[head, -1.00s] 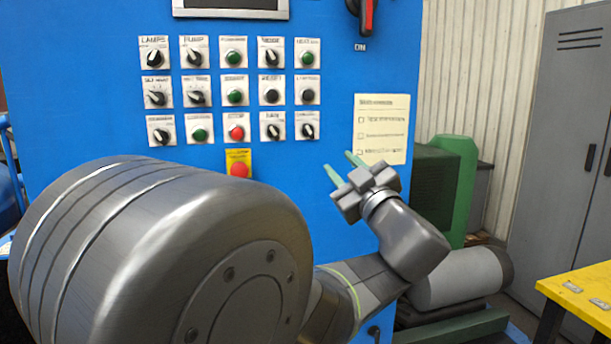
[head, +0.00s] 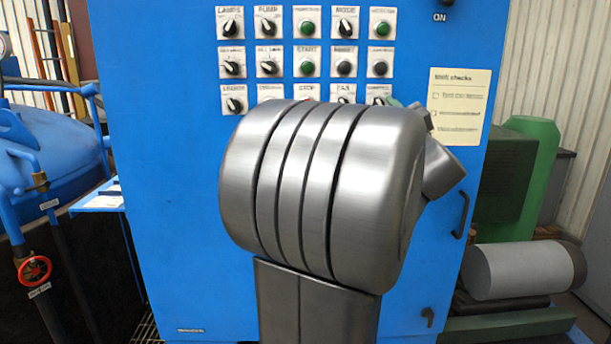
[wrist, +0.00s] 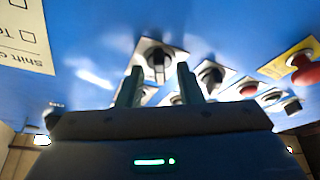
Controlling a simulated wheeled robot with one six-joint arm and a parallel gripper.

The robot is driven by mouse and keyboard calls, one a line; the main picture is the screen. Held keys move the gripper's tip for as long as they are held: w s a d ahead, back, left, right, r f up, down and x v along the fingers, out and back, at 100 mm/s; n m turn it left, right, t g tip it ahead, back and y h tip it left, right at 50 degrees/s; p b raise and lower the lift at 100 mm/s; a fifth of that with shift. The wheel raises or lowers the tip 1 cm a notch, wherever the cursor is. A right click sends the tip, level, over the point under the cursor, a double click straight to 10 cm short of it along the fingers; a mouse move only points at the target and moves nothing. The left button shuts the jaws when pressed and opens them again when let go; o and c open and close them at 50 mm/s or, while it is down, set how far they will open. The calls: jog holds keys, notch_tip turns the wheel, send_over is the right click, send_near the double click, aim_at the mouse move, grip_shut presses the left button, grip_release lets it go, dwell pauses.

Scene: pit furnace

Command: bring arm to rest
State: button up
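My gripper (wrist: 159,72) shows in the wrist view with its two green fingers apart and nothing between them. It points at the blue control cabinet (wrist: 80,85). A black rotary knob (wrist: 158,62) on a white plate appears just beyond and between the fingertips; I cannot tell whether they touch the panel. In the head view my big grey arm joint stands in front of the cabinet (head: 170,240) and hides most of the gripper. Only a bit of green finger shows by the lower right knob plate.
The cabinet carries rows of knobs and buttons, and a checklist sheet (head: 458,105). A red mushroom button (wrist: 302,68) shows in the wrist view. At left are a blue vessel (head: 50,165) and a red valve wheel (head: 34,270). A green machine (head: 525,170) and grey cylinder (head: 520,270) stand at right.

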jog(key=shift+w, duration=0.1)
dwell(0.3)
jog(key=v, duration=1.4)
jog(key=w+a+r+m+h+p, duration=0.1)
jog(key=w+m+h, duration=0.1)
jog(key=w+m, duration=0.2)
jog(key=w+a+r+m+h+p, duration=0.1)
jog(key=w+r+m+h+p, duration=0.1)
jog(key=w+m, duration=0.2)
jog(key=w+a+r+m+t+h+p, duration=0.1)
jog(key=w+r+m+h+p, duration=0.1)
jog(key=w+m, duration=0.2)
jog(key=shift+w+a+r+m+h, duration=0.1)
jog(key=shift+w+a+m+h, duration=0.3)
jog(key=shift+m, duration=0.2)
jog(key=m+h+p, duration=0.1)
jog(key=m+p, duration=0.3)
jog(key=p, duration=0.1)
jog(key=shift+h, duration=0.4)
jog(key=shift+m+g, duration=0.3)
jog(key=shift+g, duration=0.1)
jog(key=shift+f+b+v, duration=0.15)
jog(key=shift+b+v, duration=0.25)
jog(key=shift+v, duration=1.05)
jog(key=shift+f+b+v, duration=0.15)
jog(key=shift+b+v, duration=0.2)
jog(key=shift+v, duration=1.05)
